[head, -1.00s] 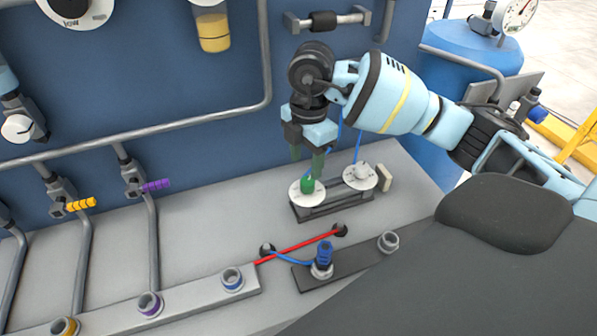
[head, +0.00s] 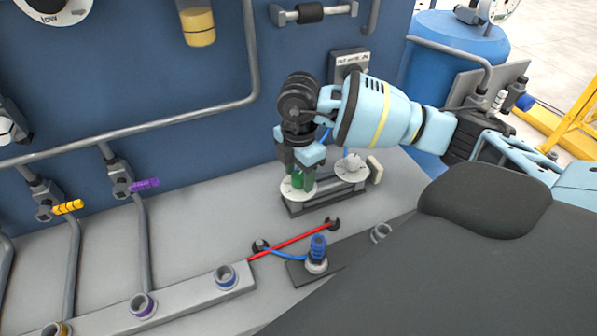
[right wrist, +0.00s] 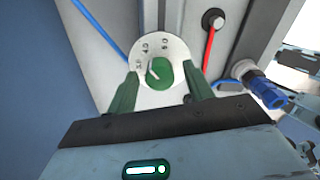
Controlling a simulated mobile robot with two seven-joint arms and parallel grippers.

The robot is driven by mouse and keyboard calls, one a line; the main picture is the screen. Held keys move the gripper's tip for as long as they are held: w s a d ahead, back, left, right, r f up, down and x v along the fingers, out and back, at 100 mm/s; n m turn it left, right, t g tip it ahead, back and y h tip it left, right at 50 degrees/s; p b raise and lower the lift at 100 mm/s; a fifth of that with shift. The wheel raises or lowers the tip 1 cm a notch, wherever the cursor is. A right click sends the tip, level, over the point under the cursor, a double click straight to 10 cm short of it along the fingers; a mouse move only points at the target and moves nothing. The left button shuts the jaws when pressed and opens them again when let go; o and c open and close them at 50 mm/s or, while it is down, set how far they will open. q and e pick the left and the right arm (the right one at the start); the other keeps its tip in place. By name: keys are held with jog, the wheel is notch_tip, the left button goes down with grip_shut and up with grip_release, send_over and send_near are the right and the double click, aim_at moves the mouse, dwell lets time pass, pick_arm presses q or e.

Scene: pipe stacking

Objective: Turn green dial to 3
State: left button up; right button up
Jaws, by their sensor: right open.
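The green dial (head: 299,181) sits on a round white plate on a dark bracket on the bench. In the right wrist view, the green dial (right wrist: 160,73) shows a pale pointer line, and numbers run around the upper part of its white plate (right wrist: 150,50). My right gripper (head: 302,185) points down over the dial. In the right wrist view, the green fingers of my right gripper (right wrist: 162,92) stand apart, one on each side of the dial, with visible gaps. My left gripper is not in view.
A second white dial (head: 351,166) stands to the right on the same bracket. A red bar (head: 290,242) and a blue-topped fitting (head: 317,249) are in front. Pipes with yellow (head: 68,207) and purple (head: 144,184) handles stand at left. A blue panel rises behind.

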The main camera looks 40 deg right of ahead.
jog(key=c, duration=1)
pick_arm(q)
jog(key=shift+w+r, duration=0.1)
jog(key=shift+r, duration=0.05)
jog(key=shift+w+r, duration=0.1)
pick_arm(e)
jog(key=shift+n, duration=0.3)
jog(key=n+p, duration=0.1)
jog(key=n, duration=0.1)
jog(key=shift+r+n, duration=0.15)
jog(key=shift+n, duration=0.15)
jog(key=n+p, duration=0.1)
jog(key=n, duration=0.1)
jog(key=shift+n, duration=0.3)
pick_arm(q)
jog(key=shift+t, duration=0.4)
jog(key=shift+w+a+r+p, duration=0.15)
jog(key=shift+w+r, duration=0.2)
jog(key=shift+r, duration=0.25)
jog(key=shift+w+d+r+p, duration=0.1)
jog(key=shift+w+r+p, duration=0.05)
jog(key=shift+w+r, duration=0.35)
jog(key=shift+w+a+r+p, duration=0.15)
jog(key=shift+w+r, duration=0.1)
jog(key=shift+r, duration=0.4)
pick_arm(e)
jog(key=shift+n, duration=2)
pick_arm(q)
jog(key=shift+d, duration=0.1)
